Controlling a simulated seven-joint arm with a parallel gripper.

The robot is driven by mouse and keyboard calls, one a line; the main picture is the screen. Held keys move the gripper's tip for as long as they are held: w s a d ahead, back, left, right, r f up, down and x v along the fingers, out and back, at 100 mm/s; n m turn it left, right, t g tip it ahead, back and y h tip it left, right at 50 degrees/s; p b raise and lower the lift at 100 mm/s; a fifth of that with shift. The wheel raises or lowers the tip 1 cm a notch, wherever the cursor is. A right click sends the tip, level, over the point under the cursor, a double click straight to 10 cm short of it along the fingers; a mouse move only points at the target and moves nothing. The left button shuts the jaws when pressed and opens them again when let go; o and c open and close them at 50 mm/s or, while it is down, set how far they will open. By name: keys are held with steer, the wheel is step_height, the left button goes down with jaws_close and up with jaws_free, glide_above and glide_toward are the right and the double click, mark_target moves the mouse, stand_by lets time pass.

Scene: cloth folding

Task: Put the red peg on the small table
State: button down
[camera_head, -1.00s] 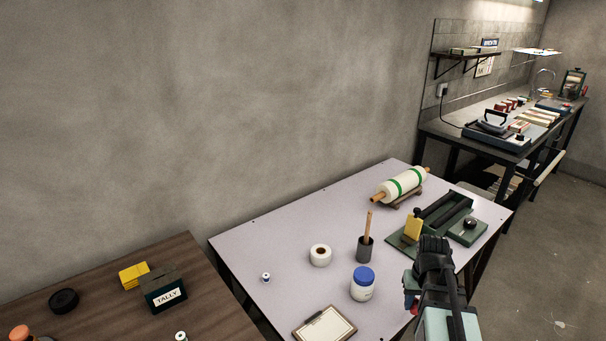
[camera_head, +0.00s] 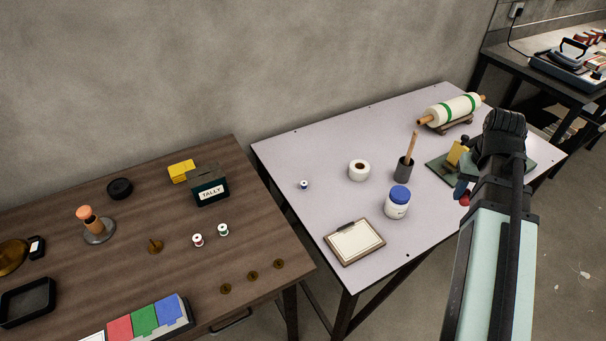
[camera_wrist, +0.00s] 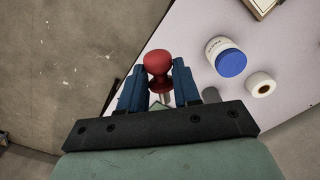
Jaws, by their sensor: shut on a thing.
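The red peg (camera_wrist: 158,62) shows in the wrist view with a rounded head and a narrower neck. It sits between the blue fingers of my gripper (camera_wrist: 159,78), which is shut on it. In the head view, my gripper (camera_head: 461,192) is at the right, over the front right part of a light-topped table (camera_head: 320,205); a bit of red (camera_head: 465,200) shows beside its blue finger. A brown wooden table (camera_head: 120,270) stands to its left. I cannot tell which of these is the small table.
On the light table are a blue-lidded jar (camera_head: 397,203), a white roll (camera_head: 359,170), a dark cup with a stick (camera_head: 404,168), a clipboard (camera_head: 354,242) and a roller (camera_head: 451,110). The brown table holds a tally box (camera_head: 210,188), spools and discs, with bare wood between.

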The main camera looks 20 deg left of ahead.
step_height(320, 180, up, 4)
steer(key=shift+r, duration=0.25)
steer(key=w+a+n, duration=0.2)
steer(key=a, duration=1.6)
steer(key=w+a+n, duration=0.2)
steer(key=a, duration=1.7)
steer(key=s+a, duration=0.4)
steer(key=a, duration=0.9)
steer(key=n, duration=0.5)
glide_above(97, 264)
step_height(97, 264, down, 4)
steer(key=shift+f, duration=5.7)
